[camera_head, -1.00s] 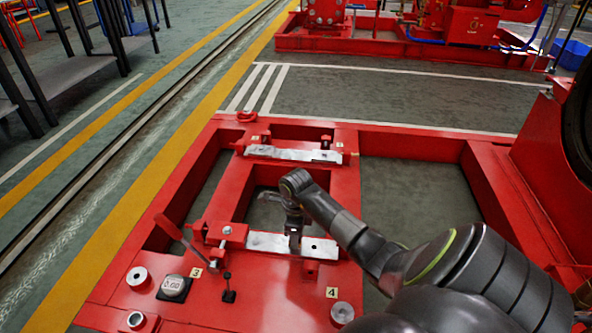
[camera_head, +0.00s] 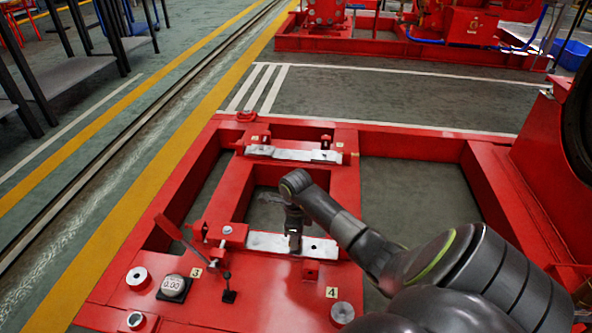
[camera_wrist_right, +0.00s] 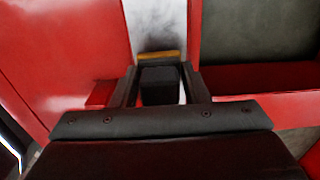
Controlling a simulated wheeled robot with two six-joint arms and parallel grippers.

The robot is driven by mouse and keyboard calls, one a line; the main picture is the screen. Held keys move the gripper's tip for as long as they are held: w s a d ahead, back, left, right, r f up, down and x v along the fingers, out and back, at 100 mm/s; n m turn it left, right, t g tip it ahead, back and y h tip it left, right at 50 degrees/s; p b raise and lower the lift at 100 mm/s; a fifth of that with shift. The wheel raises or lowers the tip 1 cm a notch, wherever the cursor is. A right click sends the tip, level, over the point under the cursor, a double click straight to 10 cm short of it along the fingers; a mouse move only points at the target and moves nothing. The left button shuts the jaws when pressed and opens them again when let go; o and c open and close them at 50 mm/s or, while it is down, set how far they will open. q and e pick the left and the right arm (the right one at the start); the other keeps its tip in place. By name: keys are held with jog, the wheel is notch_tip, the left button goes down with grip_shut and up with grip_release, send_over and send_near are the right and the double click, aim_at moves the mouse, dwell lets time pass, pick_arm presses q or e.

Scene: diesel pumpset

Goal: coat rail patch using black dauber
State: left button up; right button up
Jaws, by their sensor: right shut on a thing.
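The near rail patch (camera_head: 262,242) is a pale, whitish strip across the red frame. My right gripper (camera_head: 294,246) is over it, pointing down, at or very close to its surface. In the wrist view the right gripper (camera_wrist_right: 160,80) is shut on the black dauber (camera_wrist_right: 160,88), a dark block with a tan-orange edge at its far end. The pale patch (camera_wrist_right: 160,18) shows beyond it with a dark smudge by that edge. I cannot tell whether the dauber touches the patch. My left gripper is not in view.
A second pale strip (camera_head: 275,152) lies farther back on the red frame (camera_head: 420,135). A metal boss (camera_head: 342,312) is at the front.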

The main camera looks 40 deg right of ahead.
jog(key=shift+f+b, duration=0.8)
jog(key=shift+f, duration=0.2)
